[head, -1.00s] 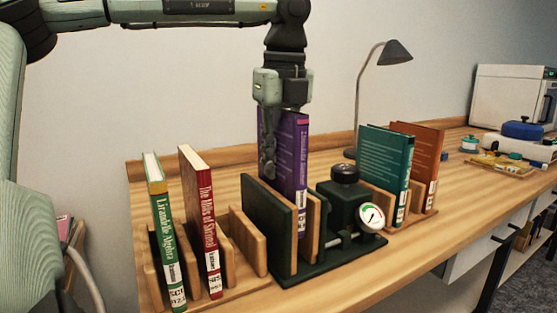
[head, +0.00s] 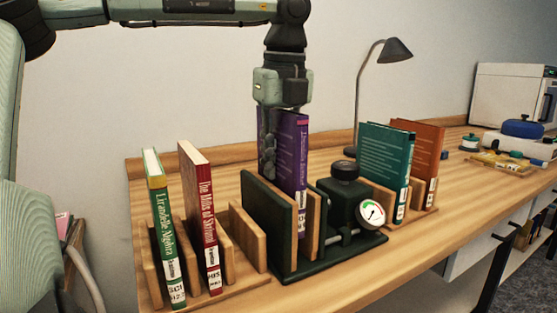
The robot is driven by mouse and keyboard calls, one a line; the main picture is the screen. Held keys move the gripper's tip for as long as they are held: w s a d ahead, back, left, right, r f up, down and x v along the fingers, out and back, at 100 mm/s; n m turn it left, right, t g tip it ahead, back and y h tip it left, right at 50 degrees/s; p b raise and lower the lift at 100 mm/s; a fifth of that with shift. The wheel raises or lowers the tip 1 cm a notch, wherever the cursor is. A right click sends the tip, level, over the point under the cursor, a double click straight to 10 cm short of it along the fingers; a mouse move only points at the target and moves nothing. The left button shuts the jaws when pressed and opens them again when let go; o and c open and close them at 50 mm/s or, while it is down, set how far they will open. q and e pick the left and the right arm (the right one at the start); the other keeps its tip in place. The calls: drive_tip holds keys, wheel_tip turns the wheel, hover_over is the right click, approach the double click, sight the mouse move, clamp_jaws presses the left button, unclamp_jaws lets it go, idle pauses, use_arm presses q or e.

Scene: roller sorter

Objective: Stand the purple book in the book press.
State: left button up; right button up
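The purple book (head: 291,150) stands upright in the book press (head: 268,225), its lower part between the dark green plate and the wooden board. Its labelled spine faces the front right. My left gripper (head: 269,165) points down over the book from above. One finger lies along the book's front cover; the other is hidden behind the book. It looks shut on the book near its rear upper part. The press has a black knob and a round dial at its right. My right gripper is not in view.
A green book (head: 163,225) and a red book (head: 205,220) stand in a wooden rack at left, with free slots beside the press. Teal (head: 384,165) and orange (head: 428,160) books stand at right. A lamp (head: 357,105) rises behind them.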

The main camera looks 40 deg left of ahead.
use_arm(q)
drive_tip(key=o, duration=0.4)
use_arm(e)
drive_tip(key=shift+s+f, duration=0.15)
use_arm(q)
drive_tip(key=shift+r, duration=0.1)
drive_tip(key=shift+r+p, duration=0.7)
drive_tip(key=shift+p, duration=0.05)
drive_tip(key=r, duration=0.7)
drive_tip(key=d+r, duration=0.1)
drive_tip(key=r, duration=0.2)
drive_tip(key=shift+s+d+r, duration=0.1)
drive_tip(key=shift+s+r, duration=0.05)
drive_tip(key=shift+s+d+r, duration=0.1)
drive_tip(key=shift+r, duration=0.5)
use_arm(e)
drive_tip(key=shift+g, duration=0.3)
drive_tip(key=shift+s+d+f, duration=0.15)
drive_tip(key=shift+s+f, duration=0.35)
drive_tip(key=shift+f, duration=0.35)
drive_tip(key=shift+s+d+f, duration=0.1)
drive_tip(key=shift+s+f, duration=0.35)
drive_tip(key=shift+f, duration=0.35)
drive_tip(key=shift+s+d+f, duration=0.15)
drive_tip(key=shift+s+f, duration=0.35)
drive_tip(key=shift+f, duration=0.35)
